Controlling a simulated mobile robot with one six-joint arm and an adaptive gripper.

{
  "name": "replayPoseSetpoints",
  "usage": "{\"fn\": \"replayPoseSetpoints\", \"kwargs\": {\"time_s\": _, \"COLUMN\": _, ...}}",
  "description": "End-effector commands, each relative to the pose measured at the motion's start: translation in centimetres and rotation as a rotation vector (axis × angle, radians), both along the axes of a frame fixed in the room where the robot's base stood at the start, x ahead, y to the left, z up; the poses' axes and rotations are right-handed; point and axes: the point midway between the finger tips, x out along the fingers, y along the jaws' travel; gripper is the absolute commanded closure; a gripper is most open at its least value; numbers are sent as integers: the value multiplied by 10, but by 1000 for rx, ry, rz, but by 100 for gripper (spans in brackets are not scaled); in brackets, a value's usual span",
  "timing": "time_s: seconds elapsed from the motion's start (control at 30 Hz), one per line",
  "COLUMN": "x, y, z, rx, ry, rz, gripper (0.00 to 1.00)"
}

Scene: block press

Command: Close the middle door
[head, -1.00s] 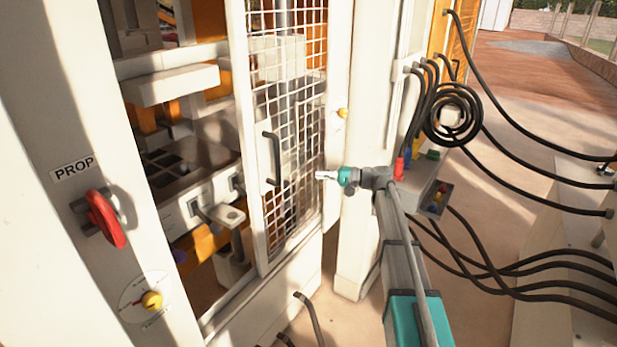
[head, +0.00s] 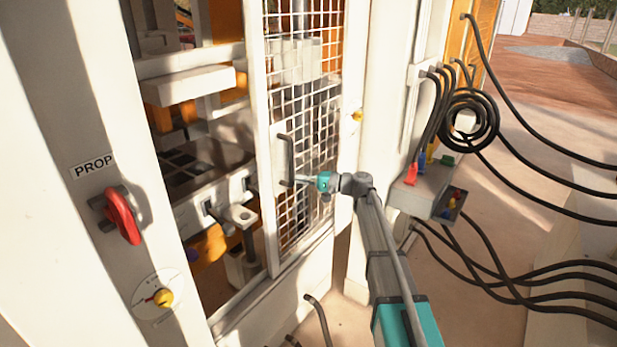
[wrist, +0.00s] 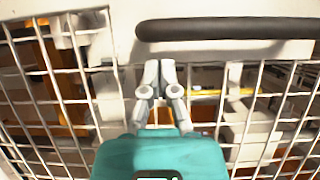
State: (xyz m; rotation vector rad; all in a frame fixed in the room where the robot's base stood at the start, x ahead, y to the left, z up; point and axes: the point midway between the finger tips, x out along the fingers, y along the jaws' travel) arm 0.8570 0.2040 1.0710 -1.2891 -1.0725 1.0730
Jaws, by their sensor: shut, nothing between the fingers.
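The middle door is a white-framed wire-mesh panel (head: 274,235) with a vertical black handle (head: 287,160) near its left edge. It stands at the right of the machine opening, and the opening to its left is uncovered. My gripper (head: 297,181) is shut and empty, pointing left at the lower end of the handle. In the wrist view my closed gripper fingers (wrist: 160,72) are in front of the mesh (wrist: 68,75), and the handle (wrist: 225,27) crosses the top right, close to the fingertips. I cannot tell whether they touch it.
A white post (head: 90,215) with a PROP label, a red knob (head: 122,215) and a yellow dial (head: 162,298) borders the opening at left. A grey box (head: 415,195) with coloured plugs and black hoses (head: 470,118) is right of my arm. Bare floor lies beyond.

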Motion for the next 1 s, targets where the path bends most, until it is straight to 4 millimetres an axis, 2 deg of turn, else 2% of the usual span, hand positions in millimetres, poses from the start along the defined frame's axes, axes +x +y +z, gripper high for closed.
{"fn": "replayPoseSetpoints", "kwargs": {"time_s": 0.17, "x": -8, "y": 4, "z": 0, "rx": 0, "ry": 0, "rz": 0, "gripper": 100}}
{"fn": "replayPoseSetpoints", "kwargs": {"time_s": 0.67, "x": -11, "y": 6, "z": 0, "rx": 0, "ry": 0, "rz": 0, "gripper": 100}}
{"fn": "replayPoseSetpoints", "kwargs": {"time_s": 0.83, "x": -22, "y": 14, "z": 0, "rx": 0, "ry": 0, "rz": 1, "gripper": 100}}
{"fn": "replayPoseSetpoints", "kwargs": {"time_s": 1.0, "x": -41, "y": 28, "z": 0, "rx": 0, "ry": 0, "rz": 2, "gripper": 100}}
